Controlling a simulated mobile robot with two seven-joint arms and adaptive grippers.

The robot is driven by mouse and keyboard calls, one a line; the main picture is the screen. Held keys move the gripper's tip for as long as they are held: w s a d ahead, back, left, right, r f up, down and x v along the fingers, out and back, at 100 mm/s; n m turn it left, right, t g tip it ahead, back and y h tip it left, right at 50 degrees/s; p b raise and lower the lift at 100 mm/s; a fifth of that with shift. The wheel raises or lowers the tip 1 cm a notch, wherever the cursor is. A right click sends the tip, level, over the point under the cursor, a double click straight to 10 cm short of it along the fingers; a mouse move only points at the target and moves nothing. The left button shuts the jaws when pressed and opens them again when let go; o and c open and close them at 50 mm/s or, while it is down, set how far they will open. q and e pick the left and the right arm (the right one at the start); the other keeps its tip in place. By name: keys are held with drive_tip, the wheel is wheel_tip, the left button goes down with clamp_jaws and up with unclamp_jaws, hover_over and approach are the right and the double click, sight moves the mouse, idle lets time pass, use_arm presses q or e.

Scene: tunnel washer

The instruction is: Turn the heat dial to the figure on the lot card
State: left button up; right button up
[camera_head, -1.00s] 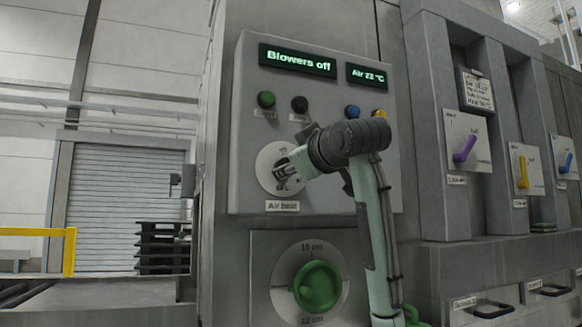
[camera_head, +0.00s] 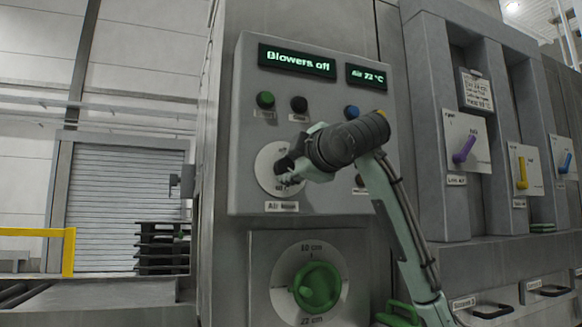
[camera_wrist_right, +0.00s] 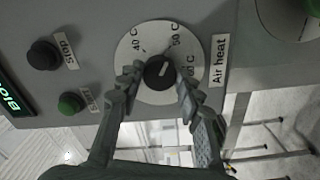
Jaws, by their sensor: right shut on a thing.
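The heat dial has a white round plate (camera_head: 266,160) marked "Air heat" and a black knob (camera_wrist_right: 159,72). In the wrist view the plate reads 40, 50 and 60 C, and a short white line shows on the knob; its exact reading is hard to tell. My right gripper (camera_head: 284,172) is at the dial, its fingers closed on opposite sides of the knob. In the head view it hides part of the plate. A white card (camera_head: 478,90), perhaps the lot card, hangs at the right; its writing is too blurred to read. My left gripper is out of view.
Displays (camera_head: 297,61) read "Blowers off" and "Air 22 °C". Green (camera_head: 265,100), black (camera_head: 299,104) and blue (camera_head: 351,112) buttons sit above the dial. A large green knob (camera_head: 317,287) is below it. Purple (camera_head: 464,149) and yellow (camera_head: 522,171) levers stand at the right.

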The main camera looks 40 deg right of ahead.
idle(0.4)
drive_tip(key=o, duration=1.2)
drive_tip(key=shift+c, duration=0.2)
drive_tip(key=v, duration=1.2)
drive_tip(key=shift+s, duration=0.1)
drive_tip(key=shift+f, duration=0.1)
